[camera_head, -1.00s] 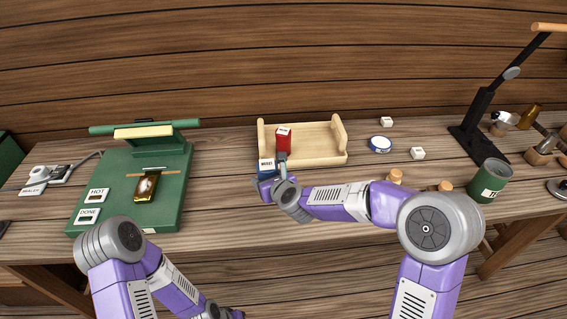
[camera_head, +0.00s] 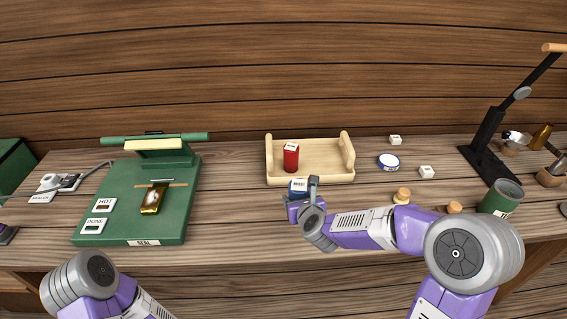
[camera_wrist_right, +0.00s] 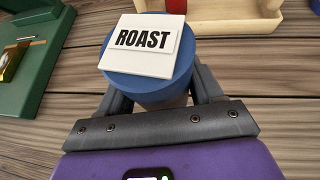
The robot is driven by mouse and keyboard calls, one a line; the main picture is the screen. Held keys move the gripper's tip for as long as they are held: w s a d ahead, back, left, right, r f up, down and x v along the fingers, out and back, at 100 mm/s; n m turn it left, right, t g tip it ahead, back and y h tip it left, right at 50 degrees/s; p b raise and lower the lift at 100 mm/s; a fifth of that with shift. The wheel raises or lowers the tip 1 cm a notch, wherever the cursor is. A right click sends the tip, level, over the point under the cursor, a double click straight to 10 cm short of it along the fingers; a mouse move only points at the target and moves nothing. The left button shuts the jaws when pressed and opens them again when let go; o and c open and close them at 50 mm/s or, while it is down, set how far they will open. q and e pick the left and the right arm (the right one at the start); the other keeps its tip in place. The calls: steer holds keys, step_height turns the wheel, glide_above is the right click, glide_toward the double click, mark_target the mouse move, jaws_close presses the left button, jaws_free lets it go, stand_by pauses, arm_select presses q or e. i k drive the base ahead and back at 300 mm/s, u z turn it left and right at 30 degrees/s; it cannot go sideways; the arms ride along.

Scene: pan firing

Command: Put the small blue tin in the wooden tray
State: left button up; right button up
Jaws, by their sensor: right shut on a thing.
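The small blue tin (camera_head: 298,185) has a white lid label reading ROAST. In the right wrist view the tin (camera_wrist_right: 150,75) stands upright between the fingers of my right gripper (camera_wrist_right: 152,98), which is shut on it. In the head view my right gripper (camera_head: 303,199) and the tin are just in front of the wooden tray (camera_head: 336,180). I cannot tell whether the tin's base is clear of the table. A red tin (camera_head: 291,159) stands in the tray's left part. My left gripper is out of view; only my left arm shows at bottom left.
The tray's right part is bare. A green sealing device (camera_head: 125,200) stands on the left. A blue-and-white round item (camera_head: 388,161), small white blocks (camera_head: 427,172), a green can (camera_head: 502,198) and a black stand (camera_head: 488,140) are on the right. Corks (camera_head: 403,194) sit near my right forearm.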

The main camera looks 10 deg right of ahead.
mark_target(325, 162)
steer(key=u, duration=2.4)
steer(key=k, duration=1.3)
steer(key=z, duration=1.65)
steer(key=i, duration=0.95)
